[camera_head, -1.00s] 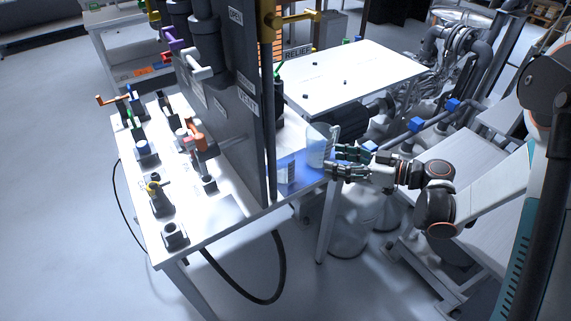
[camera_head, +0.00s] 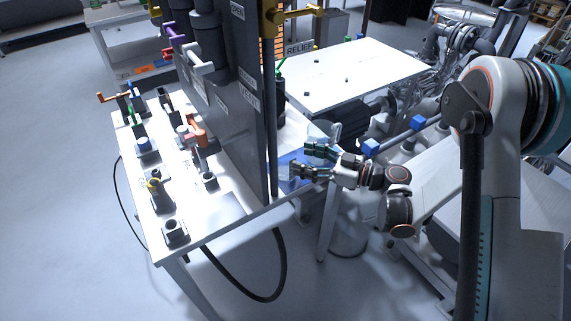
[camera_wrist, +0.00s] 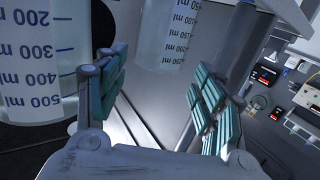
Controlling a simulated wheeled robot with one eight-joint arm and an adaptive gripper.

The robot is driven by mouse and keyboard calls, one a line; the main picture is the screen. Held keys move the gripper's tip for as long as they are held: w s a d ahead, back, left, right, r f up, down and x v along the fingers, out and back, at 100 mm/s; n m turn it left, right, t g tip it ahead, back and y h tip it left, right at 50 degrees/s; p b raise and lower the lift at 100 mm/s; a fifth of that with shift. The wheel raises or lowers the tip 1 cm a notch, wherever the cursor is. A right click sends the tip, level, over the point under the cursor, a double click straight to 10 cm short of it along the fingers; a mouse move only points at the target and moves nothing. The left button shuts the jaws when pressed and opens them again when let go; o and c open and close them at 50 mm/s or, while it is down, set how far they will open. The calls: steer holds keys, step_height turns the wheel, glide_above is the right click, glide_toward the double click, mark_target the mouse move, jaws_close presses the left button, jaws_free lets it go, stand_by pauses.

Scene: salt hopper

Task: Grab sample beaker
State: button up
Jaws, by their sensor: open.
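My gripper (camera_head: 307,160) is open at the right edge of the work table, over a blue mat (camera_head: 284,163). In the wrist view its teal-padded fingers (camera_wrist: 160,90) are apart with nothing held between them. A clear beaker with blue marks up to 250 ml (camera_wrist: 168,35) stands ahead, beyond the gap between the fingers. A larger clear beaker marked up to 500 ml (camera_wrist: 35,60) is close by on the left, outside the left finger. In the head view the larger beaker (camera_head: 322,130) shows partly behind my gripper; the smaller one is hard to make out there.
A tall dark panel (camera_head: 235,110) with valves stands just left of the mat. Valve fittings (camera_head: 158,190) line the table's left side. A white table (camera_head: 350,75) is behind. Pipes with blue handles (camera_head: 371,146) run close to my arm.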

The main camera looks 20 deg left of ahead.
mark_target(290, 153)
steer(key=a, duration=0.1)
steer(key=a+b, duration=0.1)
steer(key=a, duration=0.1)
steer(key=a+b, duration=0.1)
steer(key=a, duration=0.1)
steer(key=shift+w+a+f, duration=0.1)
steer(key=shift+w+a, duration=0.05)
steer(key=shift+w, duration=0.25)
steer(key=c, duration=0.8)
steer(key=shift+o, duration=0.2)
steer(key=shift+r, duration=0.25)
